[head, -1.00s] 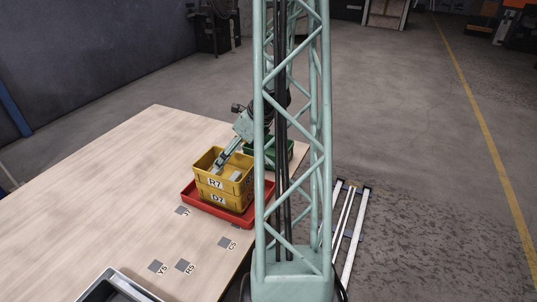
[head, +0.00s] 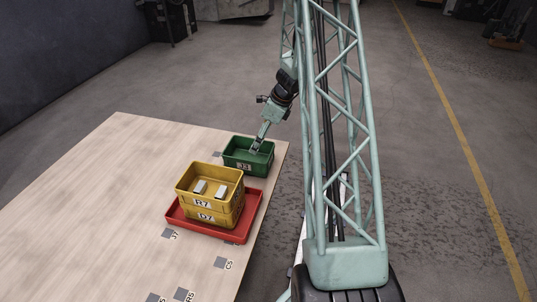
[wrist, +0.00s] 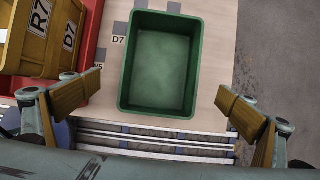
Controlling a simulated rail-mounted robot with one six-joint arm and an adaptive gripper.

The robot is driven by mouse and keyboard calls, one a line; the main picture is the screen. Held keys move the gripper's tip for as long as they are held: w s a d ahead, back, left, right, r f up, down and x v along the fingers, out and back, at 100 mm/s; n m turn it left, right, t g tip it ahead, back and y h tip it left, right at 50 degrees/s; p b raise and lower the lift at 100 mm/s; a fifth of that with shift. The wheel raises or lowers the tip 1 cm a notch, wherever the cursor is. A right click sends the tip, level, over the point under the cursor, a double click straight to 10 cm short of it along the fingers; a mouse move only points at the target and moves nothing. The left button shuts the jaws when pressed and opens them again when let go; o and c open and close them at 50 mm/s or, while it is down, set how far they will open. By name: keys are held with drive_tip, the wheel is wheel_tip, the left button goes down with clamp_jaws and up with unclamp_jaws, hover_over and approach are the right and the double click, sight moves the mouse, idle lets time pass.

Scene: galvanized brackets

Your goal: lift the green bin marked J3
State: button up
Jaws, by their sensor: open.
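The green bin (head: 232,162), marked J3 on its front, stands upright on the far right part of the table. In the wrist view the green bin (wrist: 157,112) looks empty and lies just ahead of the fingers, between their lines. My gripper (head: 257,145) is over the green bin in the head view. In the wrist view my gripper (wrist: 160,90) is open, with one finger out to each side of the bin and a gap on both sides. Neither finger visibly touches it. The J3 label is not visible in the wrist view.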

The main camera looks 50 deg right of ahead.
drive_tip(key=shift+w, duration=0.1)
drive_tip(key=shift+f, duration=0.1)
drive_tip(key=b, duration=0.1)
approach(249, 157)
drive_tip(key=shift+s+a+f, duration=0.2)
drive_tip(key=shift+a+f, duration=0.2)
drive_tip(key=shift+a, duration=0.3)
drive_tip(key=shift+s+a+f, duration=0.2)
drive_tip(key=shift+a+f, duration=0.15)
drive_tip(key=shift+a, duration=0.3)
drive_tip(key=shift+b+x, duration=0.7)
drive_tip(key=shift+x, duration=1.95)
drive_tip(key=shift+c, duration=0.4)
